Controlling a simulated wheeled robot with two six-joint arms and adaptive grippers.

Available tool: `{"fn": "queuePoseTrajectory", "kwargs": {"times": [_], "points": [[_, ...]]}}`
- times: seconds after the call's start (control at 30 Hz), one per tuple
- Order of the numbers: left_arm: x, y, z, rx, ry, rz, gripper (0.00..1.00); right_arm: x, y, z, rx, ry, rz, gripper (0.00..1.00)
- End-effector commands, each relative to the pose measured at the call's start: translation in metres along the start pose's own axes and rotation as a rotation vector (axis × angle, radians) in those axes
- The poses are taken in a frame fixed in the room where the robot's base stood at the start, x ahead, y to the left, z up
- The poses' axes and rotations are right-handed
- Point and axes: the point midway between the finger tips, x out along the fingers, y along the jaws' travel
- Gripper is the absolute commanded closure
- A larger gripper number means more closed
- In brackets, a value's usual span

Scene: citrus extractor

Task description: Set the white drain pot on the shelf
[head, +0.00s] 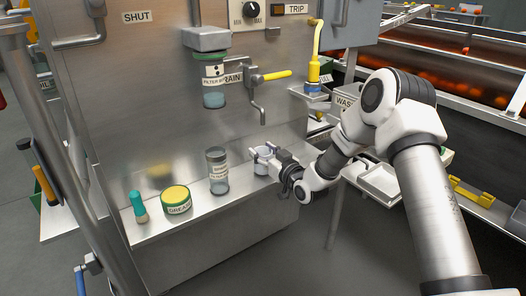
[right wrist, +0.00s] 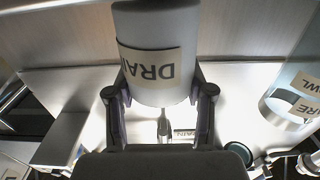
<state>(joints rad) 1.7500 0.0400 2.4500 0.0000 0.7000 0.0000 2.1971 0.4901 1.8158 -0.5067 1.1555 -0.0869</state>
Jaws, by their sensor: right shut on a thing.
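The white drain pot (head: 262,165) is at the right part of the steel shelf (head: 185,226) in the head view, partly hidden by my right gripper (head: 270,158). In the right wrist view the pot (right wrist: 157,25) is large, its DRAIN label upside down. My right gripper's fingers (right wrist: 158,85) are on both sides of the pot, shut on it. The pot is at or just above the shelf surface; I cannot tell whether its base touches. My left gripper is not in view.
Left of the pot stand a clear spare bowl (head: 218,172), a green-and-yellow grease tin (head: 176,200) and a teal-capped bottle (head: 138,206). The filter bowl (head: 213,87) and drain valve (head: 257,95) are on the panel above. A white tray (head: 380,182) is right.

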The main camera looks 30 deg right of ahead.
Motion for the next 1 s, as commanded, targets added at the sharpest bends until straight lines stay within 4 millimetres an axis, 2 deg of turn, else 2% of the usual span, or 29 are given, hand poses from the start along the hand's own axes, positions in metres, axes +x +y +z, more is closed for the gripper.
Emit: {"fn": "queuePoseTrajectory", "kwargs": {"times": [0.67, 0.7, 0.73, 0.77, 1.0], "points": [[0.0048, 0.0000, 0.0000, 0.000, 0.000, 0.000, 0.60, 0.0001, 0.0000, 0.0082, 0.000, 0.001, 0.000, 0.81], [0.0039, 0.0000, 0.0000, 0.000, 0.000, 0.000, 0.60, 0.0001, 0.0000, 0.0071, 0.000, 0.001, 0.000, 0.33], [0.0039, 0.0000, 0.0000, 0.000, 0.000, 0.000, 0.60, 0.0001, 0.0000, 0.0070, 0.000, 0.001, 0.000, 0.23], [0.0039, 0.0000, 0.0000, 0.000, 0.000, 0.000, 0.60, 0.0001, 0.0001, 0.0070, 0.000, 0.001, 0.000, 0.18], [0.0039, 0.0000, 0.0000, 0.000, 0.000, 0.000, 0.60, 0.0001, 0.0000, 0.0071, 0.000, 0.000, 0.000, 0.18]]}}
